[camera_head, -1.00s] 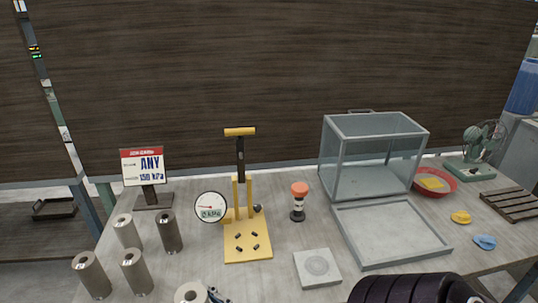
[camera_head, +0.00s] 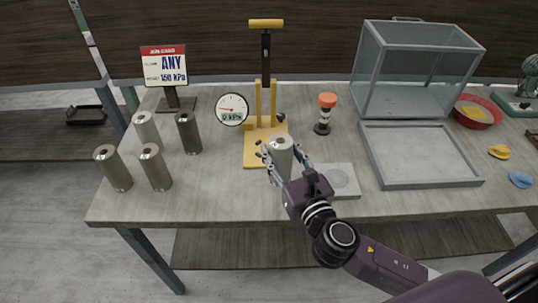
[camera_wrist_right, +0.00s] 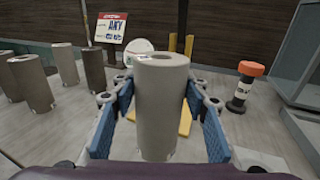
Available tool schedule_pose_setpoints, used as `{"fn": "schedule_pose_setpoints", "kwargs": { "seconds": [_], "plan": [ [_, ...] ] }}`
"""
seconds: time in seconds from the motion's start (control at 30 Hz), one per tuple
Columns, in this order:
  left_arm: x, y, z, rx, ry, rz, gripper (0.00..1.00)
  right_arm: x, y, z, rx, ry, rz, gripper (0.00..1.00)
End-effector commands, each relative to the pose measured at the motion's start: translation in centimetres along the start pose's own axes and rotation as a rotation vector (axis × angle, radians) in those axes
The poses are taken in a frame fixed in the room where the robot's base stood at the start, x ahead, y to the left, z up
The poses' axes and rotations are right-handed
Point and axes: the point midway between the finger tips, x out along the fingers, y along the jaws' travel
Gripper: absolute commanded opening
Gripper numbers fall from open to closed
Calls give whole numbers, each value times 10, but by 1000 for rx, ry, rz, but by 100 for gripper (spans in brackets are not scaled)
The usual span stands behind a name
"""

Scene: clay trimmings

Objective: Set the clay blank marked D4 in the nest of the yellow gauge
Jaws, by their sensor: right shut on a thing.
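My right gripper (camera_head: 285,164) is shut on a grey clay cylinder (camera_head: 281,146), held upright with its holed top showing. In the right wrist view the held cylinder (camera_wrist_right: 161,105) stands between the two blue finger pads. No D4 mark is readable on it. The yellow gauge (camera_head: 252,159) stands just behind it, with a T-handle on top and a round dial (camera_head: 231,109) reading 0 kPa. The held cylinder overlaps the gauge base's front right in the head view and hides part of it. Its height above the table is unclear. My left gripper is out of view.
Several cylinders (camera_head: 154,167) stand at the left, one darker (camera_head: 187,132). A sign (camera_head: 163,66) reads ANY 150 kPa. A grey square plate (camera_head: 342,181) lies right of the gripper, with an orange-topped object (camera_head: 325,113) behind. A tray (camera_head: 424,181) and clear case (camera_head: 415,70) are further right.

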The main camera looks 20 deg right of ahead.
Motion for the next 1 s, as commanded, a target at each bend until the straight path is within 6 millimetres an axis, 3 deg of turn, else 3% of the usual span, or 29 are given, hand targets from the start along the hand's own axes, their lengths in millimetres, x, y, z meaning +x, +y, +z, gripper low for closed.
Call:
{"fn": "schedule_pose_setpoints", "kwargs": {
  "seconds": [0.03,0.2,0.43,0.67,1.0],
  "plan": [
    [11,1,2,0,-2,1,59,19,-2,3,-5,-15,5,0],
    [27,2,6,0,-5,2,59,71,-9,16,-7,-17,20,0],
    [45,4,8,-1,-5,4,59,123,-18,47,-4,-23,40,0],
    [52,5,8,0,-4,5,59,144,-22,66,1,-25,51,0],
    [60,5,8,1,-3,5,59,147,-22,15,4,-20,52,0]
  ]
}}
